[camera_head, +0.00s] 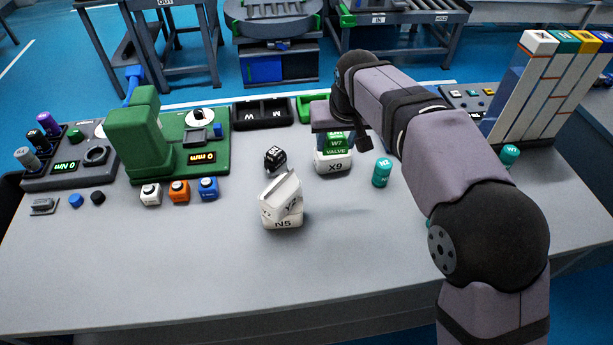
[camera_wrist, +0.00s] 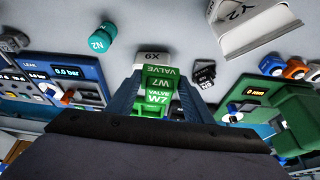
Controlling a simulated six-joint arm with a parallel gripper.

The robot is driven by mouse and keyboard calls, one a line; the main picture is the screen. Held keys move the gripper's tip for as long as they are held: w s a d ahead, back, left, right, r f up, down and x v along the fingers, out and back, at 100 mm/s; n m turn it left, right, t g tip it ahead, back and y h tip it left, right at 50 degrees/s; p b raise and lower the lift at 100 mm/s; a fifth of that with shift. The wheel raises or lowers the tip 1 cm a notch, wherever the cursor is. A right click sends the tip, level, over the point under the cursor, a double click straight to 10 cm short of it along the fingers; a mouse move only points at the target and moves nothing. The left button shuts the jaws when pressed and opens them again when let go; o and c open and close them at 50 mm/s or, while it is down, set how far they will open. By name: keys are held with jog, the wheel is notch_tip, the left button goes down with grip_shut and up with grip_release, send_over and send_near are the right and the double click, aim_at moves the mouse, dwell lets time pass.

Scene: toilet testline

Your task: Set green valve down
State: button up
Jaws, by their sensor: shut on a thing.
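The green valve (camera_head: 336,146), marked W7 VALVE, is between the fingers of my gripper. It also shows in the wrist view (camera_wrist: 159,84), with a finger on each side. My gripper (camera_wrist: 158,98) is shut on it; in the head view my gripper hides the valve's top. A white block (camera_head: 333,166) marked X9 stands on the table directly below the valve; its face also shows in the wrist view (camera_wrist: 152,57). The valve appears upright over this block. I cannot tell whether it touches the block or hangs slightly above.
A teal cylinder (camera_head: 382,172) stands right of the block. Black trays (camera_head: 262,115) and a green tray (camera_head: 306,106) lie behind. A green test station (camera_head: 205,135) stands left. The front table is clear.

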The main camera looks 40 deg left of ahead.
jog(key=f, duration=0.1)
jog(key=s+a+f, duration=0.1)
jog(key=a+f, duration=0.1)
jog(key=f, duration=0.1)
jog(key=shift+s+a+f, duration=0.1)
jog(key=shift+s+a, duration=0.1)
jog(key=shift+s, duration=0.1)
jog(key=shift+f+p, duration=0.75)
jog(key=shift+f, duration=4.7)
jog(key=shift+f+b, duration=0.3)
jog(key=shift+f, duration=0.15)
